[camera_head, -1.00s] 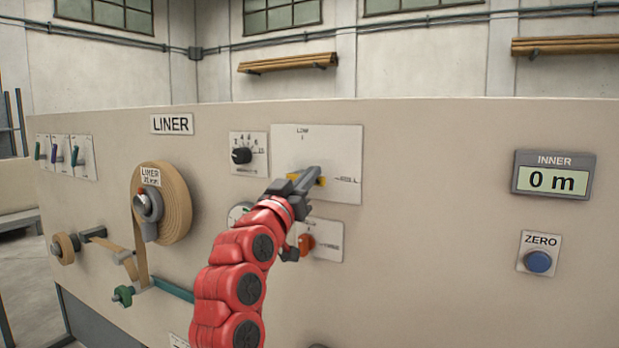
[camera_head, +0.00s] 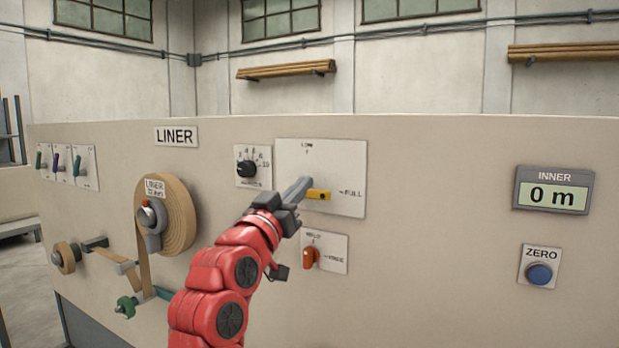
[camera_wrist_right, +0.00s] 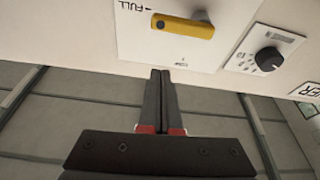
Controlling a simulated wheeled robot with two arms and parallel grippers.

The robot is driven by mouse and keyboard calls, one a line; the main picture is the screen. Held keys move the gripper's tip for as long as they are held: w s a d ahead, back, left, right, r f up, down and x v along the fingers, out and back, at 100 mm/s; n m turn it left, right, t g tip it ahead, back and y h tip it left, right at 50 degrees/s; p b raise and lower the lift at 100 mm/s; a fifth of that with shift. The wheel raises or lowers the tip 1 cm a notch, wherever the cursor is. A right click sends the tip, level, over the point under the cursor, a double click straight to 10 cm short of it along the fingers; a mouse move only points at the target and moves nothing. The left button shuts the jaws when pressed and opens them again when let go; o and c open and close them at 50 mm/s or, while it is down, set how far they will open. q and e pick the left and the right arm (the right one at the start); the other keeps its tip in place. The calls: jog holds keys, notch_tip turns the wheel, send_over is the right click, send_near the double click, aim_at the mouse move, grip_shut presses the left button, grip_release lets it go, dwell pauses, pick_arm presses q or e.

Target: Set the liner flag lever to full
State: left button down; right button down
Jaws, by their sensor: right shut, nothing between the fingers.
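The yellow liner flag lever (camera_head: 318,195) is on a white plate (camera_head: 352,160) with a LOW mark at the top and a FULL mark at the right. It lies level, its dark-dotted end towards FULL. My right gripper (camera_head: 306,183) is shut and empty, and in the head view it covers the lever's left part. In the right wrist view, which is upside down, the lever (camera_wrist_right: 185,26) lies beyond the shut fingertips (camera_wrist_right: 160,72), with a visible gap between them. My left gripper is not in view.
The liner roll (camera_head: 180,215) is further left. The INNER display (camera_head: 553,190) and blue ZERO button (camera_head: 539,274) are at the right, with bare panel between.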

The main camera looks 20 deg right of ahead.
jog(key=v, duration=0.4)
jog(key=shift+r, duration=0.1)
